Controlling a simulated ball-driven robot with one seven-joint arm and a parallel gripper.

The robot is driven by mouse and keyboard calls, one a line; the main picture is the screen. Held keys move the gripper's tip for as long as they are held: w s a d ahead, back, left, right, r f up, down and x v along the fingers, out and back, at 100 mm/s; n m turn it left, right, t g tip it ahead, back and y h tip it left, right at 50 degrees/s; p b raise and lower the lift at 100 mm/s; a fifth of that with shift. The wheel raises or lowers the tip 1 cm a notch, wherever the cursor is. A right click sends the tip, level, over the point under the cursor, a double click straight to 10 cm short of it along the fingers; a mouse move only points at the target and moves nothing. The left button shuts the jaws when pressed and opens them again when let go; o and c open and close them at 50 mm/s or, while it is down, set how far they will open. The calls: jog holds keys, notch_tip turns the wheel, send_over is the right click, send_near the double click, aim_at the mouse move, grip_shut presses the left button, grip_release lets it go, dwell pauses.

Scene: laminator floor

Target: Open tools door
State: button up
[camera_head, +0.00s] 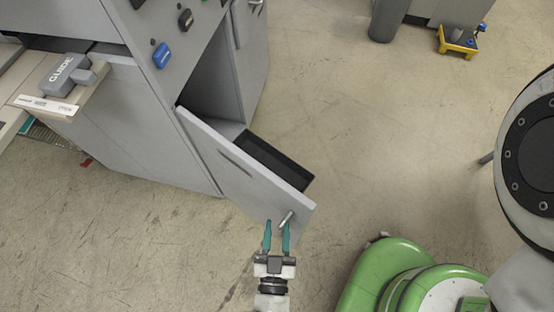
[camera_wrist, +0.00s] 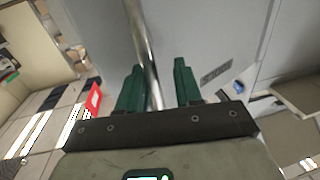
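The grey tools door (camera_head: 240,165) stands swung out from the grey cabinet, and the dark inside of the compartment shows behind it. A silver bar handle (camera_head: 286,219) sits near the door's free end. My gripper (camera_head: 277,236) is at that end, with its two green fingers apart. In the wrist view, the handle (camera_wrist: 142,40) runs down between the fingers (camera_wrist: 158,85), closer to the left one. The fingers are not closed on it. I cannot tell whether the left finger touches the bar.
A black tray or drawer (camera_head: 275,160) shows behind the open door. A grey block marked GUIDE (camera_head: 65,75) sits on a ledge at left. A green rounded machine (camera_head: 385,275) is at lower right. A yellow stand (camera_head: 457,42) is far back. The floor right of the door is clear.

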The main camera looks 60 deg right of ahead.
jog(key=shift+a, duration=0.1)
jog(key=b+v, duration=0.2)
jog(key=v, duration=0.8)
jog(key=shift+s+a, duration=0.15)
jog(key=shift+a, duration=0.15)
jog(key=shift+f, duration=0.1)
